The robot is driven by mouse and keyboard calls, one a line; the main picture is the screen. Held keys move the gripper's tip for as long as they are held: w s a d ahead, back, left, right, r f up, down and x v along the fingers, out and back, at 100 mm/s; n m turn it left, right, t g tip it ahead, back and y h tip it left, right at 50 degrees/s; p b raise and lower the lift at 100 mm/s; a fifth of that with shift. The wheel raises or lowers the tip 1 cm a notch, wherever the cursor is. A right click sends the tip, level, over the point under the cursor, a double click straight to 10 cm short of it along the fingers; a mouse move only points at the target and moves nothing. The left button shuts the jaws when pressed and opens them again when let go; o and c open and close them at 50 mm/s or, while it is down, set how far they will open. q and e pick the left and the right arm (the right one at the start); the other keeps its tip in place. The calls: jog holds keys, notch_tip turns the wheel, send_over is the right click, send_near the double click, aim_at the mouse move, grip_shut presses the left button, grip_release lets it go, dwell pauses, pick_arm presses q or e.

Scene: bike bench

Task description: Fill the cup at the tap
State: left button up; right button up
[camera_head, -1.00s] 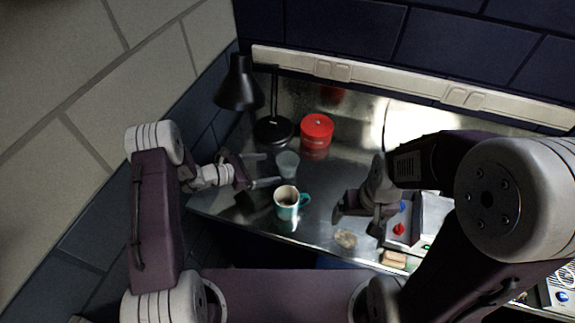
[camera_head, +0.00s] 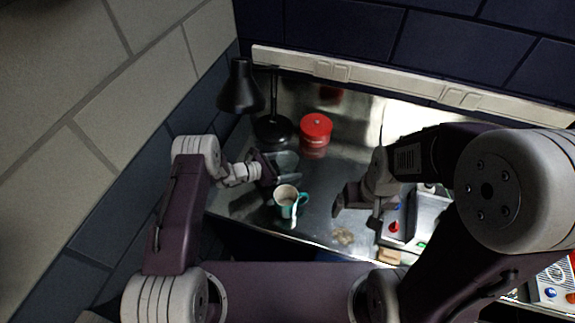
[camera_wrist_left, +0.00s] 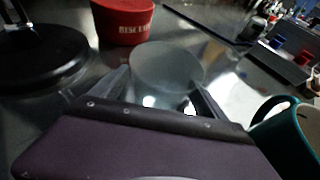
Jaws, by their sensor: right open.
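A clear, frosted cup (camera_wrist_left: 165,68) stands upright on the metal bench. My left gripper (camera_head: 284,166) is at the cup, with one finger on each side of it. In the left wrist view the fingers (camera_wrist_left: 160,90) appear close to the cup's sides, but I cannot tell whether they press on it. The cup is mostly hidden by the gripper in the head view. A teal and white mug (camera_head: 286,199) stands just in front and also shows in the left wrist view (camera_wrist_left: 292,135). My right gripper (camera_head: 357,207) is open and empty, right of the mug. I can make out no tap.
A black desk lamp (camera_head: 241,92) stands at the back left, beside a red tin (camera_head: 316,128). A grey box with coloured buttons (camera_head: 394,227) is under my right arm. A dull patch (camera_head: 342,236) lies near the front edge. The bench between mug and right gripper is clear.

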aim_at(296, 158)
pick_arm(q)
jog(key=c, duration=1.1)
jog(key=shift+r, duration=0.6)
notch_tip(296, 158, up, 3)
jog(key=shift+f+b, duration=0.1)
jog(key=shift+b, duration=0.65)
jog(key=shift+s+d+r+b, duration=0.5)
jog(key=shift+s+d+r, duration=0.6)
jog(key=shift+d, duration=0.6)
jog(key=shift+s+d+r+b, duration=0.45)
jog(key=shift+s+d+r, duration=0.3)
jog(key=shift+d+r, duration=0.75)
jog(key=shift+s+d+r+b, duration=0.5)
jog(key=shift+s+d+r, duration=0.45)
jog(key=shift+d, duration=1)
